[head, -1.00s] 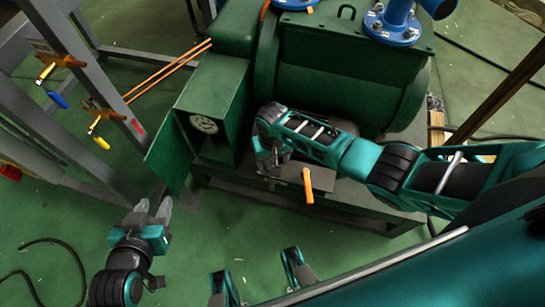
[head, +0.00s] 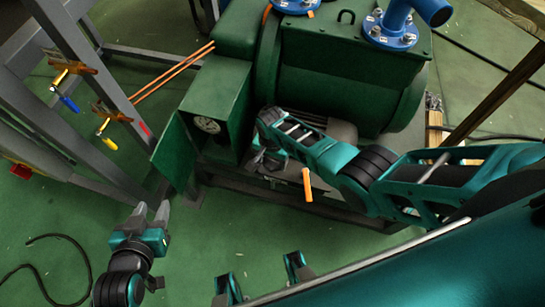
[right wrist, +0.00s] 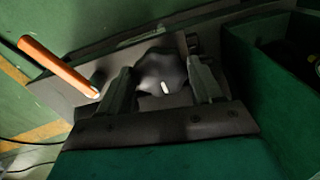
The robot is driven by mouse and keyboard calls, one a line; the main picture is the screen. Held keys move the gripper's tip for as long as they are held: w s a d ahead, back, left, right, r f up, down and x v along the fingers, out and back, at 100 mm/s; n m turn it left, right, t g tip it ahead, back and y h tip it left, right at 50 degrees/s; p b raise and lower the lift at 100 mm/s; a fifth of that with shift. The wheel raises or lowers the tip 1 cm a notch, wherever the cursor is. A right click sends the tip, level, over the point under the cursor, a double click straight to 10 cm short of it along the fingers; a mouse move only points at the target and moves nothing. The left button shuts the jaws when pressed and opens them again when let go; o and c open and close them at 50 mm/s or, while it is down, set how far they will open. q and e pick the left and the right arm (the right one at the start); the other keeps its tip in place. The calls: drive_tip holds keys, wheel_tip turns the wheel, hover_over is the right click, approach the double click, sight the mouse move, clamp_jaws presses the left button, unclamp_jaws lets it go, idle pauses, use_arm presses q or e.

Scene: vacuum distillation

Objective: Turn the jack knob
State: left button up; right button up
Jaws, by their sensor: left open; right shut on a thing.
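The black jack knob (right wrist: 162,72), with a white mark on it, sits between the two fingers of my right gripper (right wrist: 160,82) in the right wrist view. The fingers are shut on it from both sides. In the head view my right gripper (head: 264,162) is at the front of the green machine, beside the orange handle, and the knob is hidden there by the gripper. My left gripper (head: 151,212) is open and empty above the floor at the lower left, apart from everything.
An orange handle (head: 307,185) sticks out close to my right gripper; it also shows in the wrist view (right wrist: 58,64). A green box (head: 213,105) with an open door (head: 175,155) and a dial stands just left. A grey metal frame (head: 85,90) stands at the far left.

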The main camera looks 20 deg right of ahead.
sight(272, 162)
idle(0.6)
drive_tip(key=o, duration=0.8)
drive_tip(key=shift+c, duration=0.2)
drive_tip(key=shift+r+p, duration=0.4)
drive_tip(key=shift+r, duration=0.1)
wheel_tip(272, 162, up, 12)
drive_tip(key=p, duration=0.5)
drive_tip(key=shift+s+f, duration=0.1)
